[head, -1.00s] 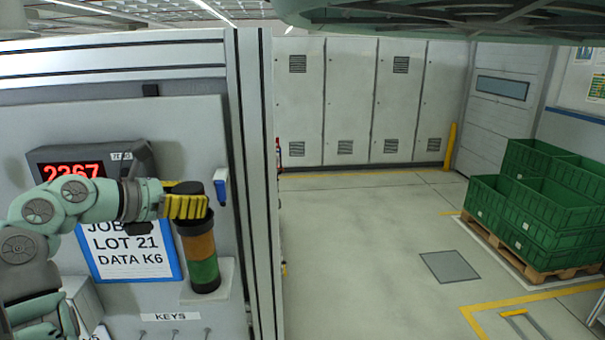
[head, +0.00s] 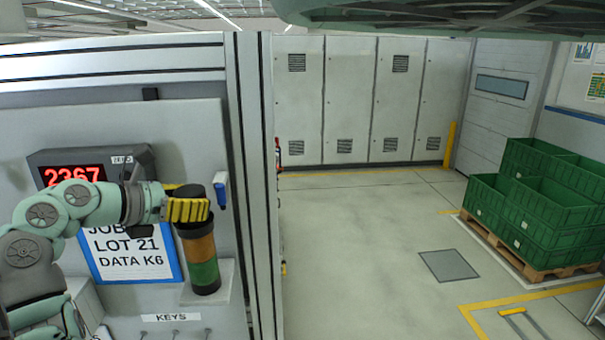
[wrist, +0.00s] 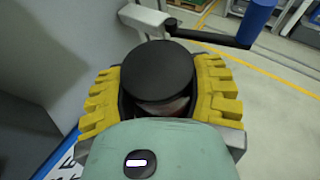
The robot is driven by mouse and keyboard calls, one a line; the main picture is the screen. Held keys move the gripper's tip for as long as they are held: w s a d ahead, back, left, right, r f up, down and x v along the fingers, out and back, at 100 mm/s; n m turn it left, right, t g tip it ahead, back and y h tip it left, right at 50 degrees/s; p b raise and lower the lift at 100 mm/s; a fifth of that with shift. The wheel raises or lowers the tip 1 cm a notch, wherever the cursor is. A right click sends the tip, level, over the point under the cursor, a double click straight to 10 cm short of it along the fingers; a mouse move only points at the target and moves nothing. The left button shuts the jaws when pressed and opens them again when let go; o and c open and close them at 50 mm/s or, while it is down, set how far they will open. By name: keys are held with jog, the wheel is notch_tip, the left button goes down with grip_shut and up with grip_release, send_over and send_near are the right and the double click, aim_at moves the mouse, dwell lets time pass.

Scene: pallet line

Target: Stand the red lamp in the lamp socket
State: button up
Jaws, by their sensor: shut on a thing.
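My gripper (head: 187,210) has yellow ribbed fingers and is shut around the red lamp, right at the top of the lamp tower. Only the lamp's black cap (head: 190,191) shows above the fingers in the head view. In the wrist view the cap (wrist: 158,75) sits between both finger pads, with a dark reddish sliver of the lamp (wrist: 172,108) below it. Under the fingers stand an amber section (head: 199,247) and a green section (head: 204,274). The lamp looks upright. The fingers hide the lamp socket, so I cannot tell whether the lamp is seated.
The tower stands on a pale bracket (head: 222,292) beside a blue-framed job sheet (head: 125,251). A red number display (head: 75,172) is at left. Open floor lies right of the frame post (head: 258,180).

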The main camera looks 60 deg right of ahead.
jog(key=shift+f+p, duration=0.35)
jog(key=shift+f, duration=0.05)
dwell(0.9)
jog(key=shift+r, duration=0.1)
dwell(0.5)
jog(key=shift+f, duration=0.55)
dwell(1.1)
jog(key=o, duration=1.3)
jog(key=shift+o, duration=0.6)
jog(key=shift+a, duration=0.15)
jog(key=v, duration=0.7)
jog(key=shift+a+r, duration=0.2)
jog(key=shift+a, duration=0.15)
dwell(0.7)
jog(key=shift+w, duration=0.15)
